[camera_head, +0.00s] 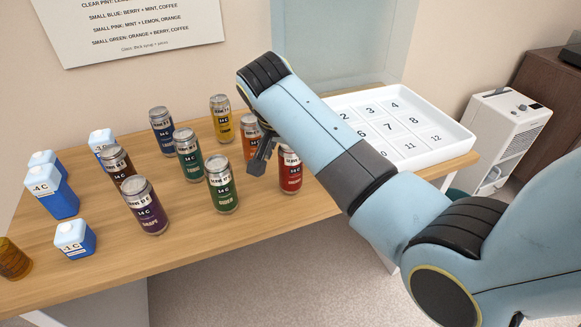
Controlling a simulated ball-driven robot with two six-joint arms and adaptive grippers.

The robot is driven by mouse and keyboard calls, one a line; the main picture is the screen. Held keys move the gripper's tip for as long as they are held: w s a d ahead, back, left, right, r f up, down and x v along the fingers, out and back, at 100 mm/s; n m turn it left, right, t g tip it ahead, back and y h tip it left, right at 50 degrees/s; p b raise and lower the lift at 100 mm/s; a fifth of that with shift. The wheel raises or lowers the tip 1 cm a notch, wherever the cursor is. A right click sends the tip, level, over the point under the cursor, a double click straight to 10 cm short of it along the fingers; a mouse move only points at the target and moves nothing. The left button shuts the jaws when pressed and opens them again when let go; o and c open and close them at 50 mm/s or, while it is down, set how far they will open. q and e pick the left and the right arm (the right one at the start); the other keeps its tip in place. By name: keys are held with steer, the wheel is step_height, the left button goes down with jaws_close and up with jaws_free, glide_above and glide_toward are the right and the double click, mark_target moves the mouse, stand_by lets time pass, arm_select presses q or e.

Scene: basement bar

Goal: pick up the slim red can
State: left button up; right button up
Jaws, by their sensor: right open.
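The slim red can (291,176) stands upright on the wooden table, right of the other cans. My right arm passes in front of its upper right side and hides part of it. My right gripper (259,160) hangs just left of the red can, fingers pointing down. It is open, and I see nothing between its fingers. An orange can (250,128) stands just behind the gripper, partly hidden by it. My left gripper is not in view.
Several cans crowd the gripper's left: green (222,190), another green (189,160), purple (147,212), brown (119,165), blue (162,133) and yellow (221,122). Blue-and-white blocks (60,203) stand farther left. A white numbered tray (447,146) lies at the right end.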

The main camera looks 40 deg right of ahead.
steer(key=x, duration=0.3)
steer(key=shift+s+d, duration=0.1)
steer(key=shift+d, duration=0.05)
steer(key=c, duration=1.5)
